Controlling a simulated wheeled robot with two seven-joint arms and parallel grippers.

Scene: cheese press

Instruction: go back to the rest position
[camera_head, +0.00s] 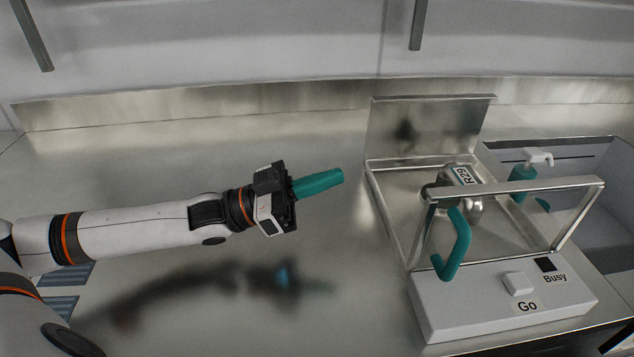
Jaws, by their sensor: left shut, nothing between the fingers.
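My left gripper (338,175) reaches in from the left over the steel counter. Its teal fingers are shut together with nothing between them, and they point right toward the press. The tips are apart from the press and left of it. The cheese press (500,300) has a white base with a raised "Go" button (517,284) and a dark square marked "Busy" (546,264). Behind these is a shallow metal tray with an upright back plate (425,125) and a front metal frame. A metal block with a label (463,176) sits inside. A teal hooked handle (458,240) hangs at the front.
A sink (590,165) with a white-topped teal bottle (523,178) lies behind the press at right. Blue slatted pieces (65,303) show at lower left.

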